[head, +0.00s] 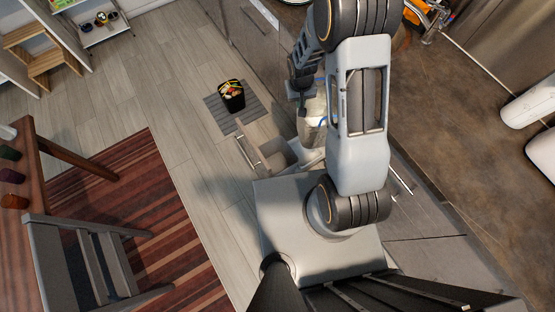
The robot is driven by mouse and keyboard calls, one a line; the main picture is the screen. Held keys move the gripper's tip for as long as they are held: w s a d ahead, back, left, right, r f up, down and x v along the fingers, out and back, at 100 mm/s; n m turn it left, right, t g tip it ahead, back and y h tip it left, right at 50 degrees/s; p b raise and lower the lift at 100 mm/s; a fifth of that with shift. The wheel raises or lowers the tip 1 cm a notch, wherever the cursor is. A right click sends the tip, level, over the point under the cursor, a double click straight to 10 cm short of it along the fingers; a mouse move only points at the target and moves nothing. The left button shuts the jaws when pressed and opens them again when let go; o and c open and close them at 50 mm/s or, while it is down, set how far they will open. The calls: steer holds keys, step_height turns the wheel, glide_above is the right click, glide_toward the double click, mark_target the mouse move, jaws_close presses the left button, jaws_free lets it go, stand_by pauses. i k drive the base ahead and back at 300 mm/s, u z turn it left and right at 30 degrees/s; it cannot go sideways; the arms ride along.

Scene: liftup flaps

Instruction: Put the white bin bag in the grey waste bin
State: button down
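My gripper (303,88) is at the end of my arm, over the cabinet front in the upper middle of the head view. Its fingers are small and partly covered, so I cannot tell whether they are open or shut. A pale, whitish thing with a bit of blue (312,118) shows just below it, perhaps the white bin bag, partly hidden by my arm. Whether it is held is unclear. Below it, a pulled-out drawer (249,153) holds a light grey container (277,156), which looks like the grey waste bin. My arm and base cover part of it.
A black bucket with colourful contents (232,96) stands on a grey mat (256,109) left of the drawer. A chair (92,262), a wooden table (28,225) and a striped rug (165,215) are at lower left. A brown counter (470,130) is on the right. Open floor lies left of the mat.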

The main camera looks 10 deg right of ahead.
mark_target(276, 168)
steer(key=k, duration=1)
steer(key=u, duration=1.35)
steer(key=i, duration=3.85)
steer(key=z, duration=3.9)
steer(key=i, duration=0.55)
steer(key=z, duration=0.05)
